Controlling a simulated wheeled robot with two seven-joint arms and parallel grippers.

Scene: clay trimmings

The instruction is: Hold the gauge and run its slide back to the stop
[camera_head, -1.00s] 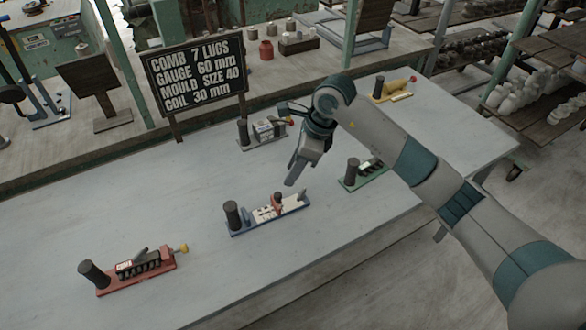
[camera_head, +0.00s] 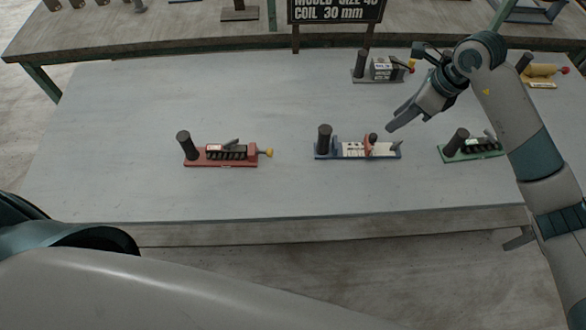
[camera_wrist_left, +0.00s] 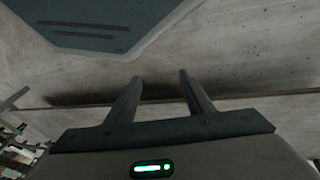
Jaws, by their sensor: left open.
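The gauge (camera_head: 352,150) appears to be the blue-based fixture on the table in the head view. It has a dark upright post at its left end, a pale marked plate and a red slide (camera_head: 369,145) with a dark knob right of its middle. My right gripper (camera_head: 394,125) is above and just right of the slide, pointing down-left, apart from it; its finger gap is not clear. My left gripper (camera_wrist_left: 160,80) is open and empty in the left wrist view, over grey floor.
A red fixture (camera_head: 221,162) stands left of the gauge, a green one (camera_head: 470,155) to the right. A grey fixture (camera_head: 386,76) and a yellow one (camera_head: 540,82) stand behind. A sign (camera_head: 336,10) is at the back. The table's (camera_head: 110,140) left part is clear.

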